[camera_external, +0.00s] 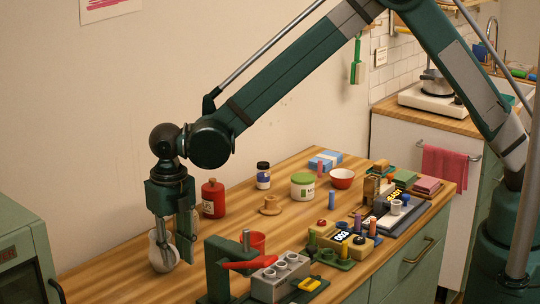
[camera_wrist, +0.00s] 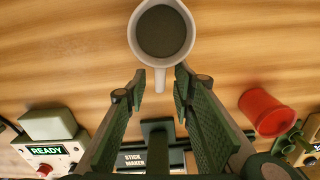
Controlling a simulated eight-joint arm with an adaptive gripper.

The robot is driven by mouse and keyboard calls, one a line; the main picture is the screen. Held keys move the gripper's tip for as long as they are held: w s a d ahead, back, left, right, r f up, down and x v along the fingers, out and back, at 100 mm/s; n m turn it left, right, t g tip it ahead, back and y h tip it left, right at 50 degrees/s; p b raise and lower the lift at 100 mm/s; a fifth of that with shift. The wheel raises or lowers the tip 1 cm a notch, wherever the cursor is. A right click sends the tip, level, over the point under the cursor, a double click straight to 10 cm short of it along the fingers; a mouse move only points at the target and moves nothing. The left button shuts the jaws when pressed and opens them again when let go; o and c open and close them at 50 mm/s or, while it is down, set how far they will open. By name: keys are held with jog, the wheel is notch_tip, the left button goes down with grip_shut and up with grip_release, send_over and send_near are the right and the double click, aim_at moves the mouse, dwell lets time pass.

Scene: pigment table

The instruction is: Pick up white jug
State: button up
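The white jug (camera_external: 156,258) stands on the wooden table at the left in the external view, partly hidden behind my gripper's fingers. In the wrist view the jug (camera_wrist: 134,38) is at the top centre, seen from above with a dark inside. Its handle (camera_wrist: 160,78) points down toward my gripper. My gripper (camera_wrist: 159,84) is open, with one finger on each side of the handle and a gap visible on both sides. In the external view my gripper (camera_external: 180,246) points straight down, low beside the jug.
A green press (camera_external: 228,262) and a red cup (camera_external: 259,239) stand close to the right of my gripper. A red bottle (camera_external: 213,199) is behind. A white READY box (camera_wrist: 46,150) is at the wrist view's lower left. Table left of the jug is clear.

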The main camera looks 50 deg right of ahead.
jog(key=shift+f, duration=1.25)
grip_shut()
